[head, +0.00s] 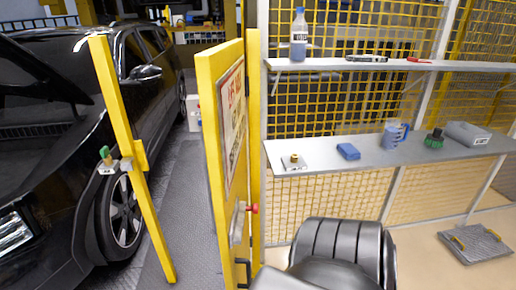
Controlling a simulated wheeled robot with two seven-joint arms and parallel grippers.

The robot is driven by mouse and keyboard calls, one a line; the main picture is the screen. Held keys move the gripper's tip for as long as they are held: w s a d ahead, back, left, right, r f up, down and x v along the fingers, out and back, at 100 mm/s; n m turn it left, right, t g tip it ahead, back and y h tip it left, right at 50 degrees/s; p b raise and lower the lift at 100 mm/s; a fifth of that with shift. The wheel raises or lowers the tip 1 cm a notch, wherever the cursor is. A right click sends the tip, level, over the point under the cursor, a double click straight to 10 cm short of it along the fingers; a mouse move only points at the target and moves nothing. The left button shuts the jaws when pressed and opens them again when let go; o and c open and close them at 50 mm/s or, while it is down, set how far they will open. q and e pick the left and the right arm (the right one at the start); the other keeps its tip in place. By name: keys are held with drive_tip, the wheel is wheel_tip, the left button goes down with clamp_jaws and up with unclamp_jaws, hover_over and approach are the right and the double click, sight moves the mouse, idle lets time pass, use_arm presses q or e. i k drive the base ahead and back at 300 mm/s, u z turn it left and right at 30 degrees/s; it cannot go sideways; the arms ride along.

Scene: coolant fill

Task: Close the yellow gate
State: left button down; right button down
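The yellow gate (214,150) stands open in the head view, swung toward me and seen nearly edge-on. A sign (233,128) with red lettering is on its panel. A red knob (252,209) shows low near the gate. The gate is beside a yellow post (253,80) at the end of the mesh fence. A second yellow post (121,150) stands to the left, with a yellow block and a green-topped metal fitting (107,157) on it. The opening lies between that post and the gate. Neither of my grippers is visible.
A black car (85,110) stands behind the left post. Right of the gate, an upper shelf (330,64) holds a bottle (299,35), and a lower shelf (320,156) holds a blue cloth and a jug. A grey slab (474,244) lies on the floor at right. Part of my arm fills the bottom centre.

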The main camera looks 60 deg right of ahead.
sight(224, 86)
drive_tip(key=z, duration=1.85)
drive_tip(key=i, duration=0.5)
drive_tip(key=z, duration=1.25)
